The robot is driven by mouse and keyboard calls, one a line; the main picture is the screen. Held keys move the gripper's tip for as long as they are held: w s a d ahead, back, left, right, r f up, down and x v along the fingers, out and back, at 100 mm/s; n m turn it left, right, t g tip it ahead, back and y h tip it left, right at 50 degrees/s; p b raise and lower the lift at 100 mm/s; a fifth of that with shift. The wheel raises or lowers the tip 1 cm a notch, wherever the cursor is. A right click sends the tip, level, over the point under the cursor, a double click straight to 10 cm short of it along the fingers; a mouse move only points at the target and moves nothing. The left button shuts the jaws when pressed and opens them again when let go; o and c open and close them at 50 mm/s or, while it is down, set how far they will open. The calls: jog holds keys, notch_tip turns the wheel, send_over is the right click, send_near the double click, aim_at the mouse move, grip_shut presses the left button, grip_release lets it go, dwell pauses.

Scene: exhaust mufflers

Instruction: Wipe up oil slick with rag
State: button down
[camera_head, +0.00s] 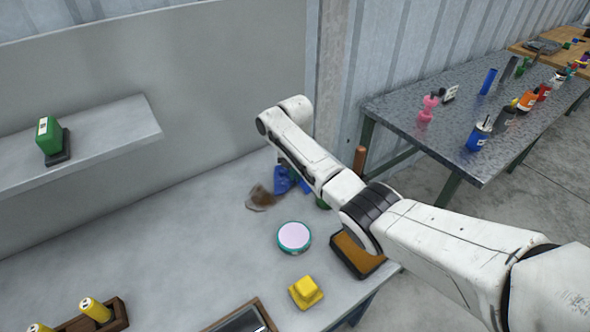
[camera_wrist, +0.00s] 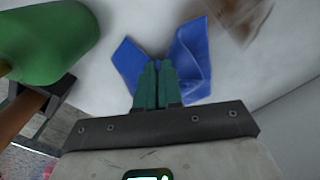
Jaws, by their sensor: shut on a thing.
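A blue rag (camera_head: 283,181) is on the grey workbench (camera_head: 190,230), beneath the end of my arm. In the wrist view the rag (camera_wrist: 190,62) spreads out on both sides of my gripper (camera_wrist: 158,66). The green fingers are close together and shut on the rag. The oil slick (camera_head: 262,198) is a brown smear on the bench, just left of the rag in the head view. It also shows as a brown patch (camera_wrist: 232,18) at the top right of the wrist view. My arm hides part of the rag in the head view.
A green object (camera_wrist: 50,40) stands close at the left of the wrist view. A round white-topped tin (camera_head: 294,237), a yellow object (camera_head: 306,292) and a brown-topped tray (camera_head: 352,256) are nearer the bench front. The bench left of the slick is clear.

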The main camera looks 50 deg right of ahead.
aim_at(295, 187)
jog(key=shift+f, duration=0.55)
jog(key=shift+r, duration=0.1)
jog(key=shift+c, duration=1.4)
grip_release()
jog(key=shift+f+b, duration=0.85)
jog(key=shift+f, duration=0.4)
jog(key=shift+r, duration=0.15)
jog(key=shift+c, duration=1.2)
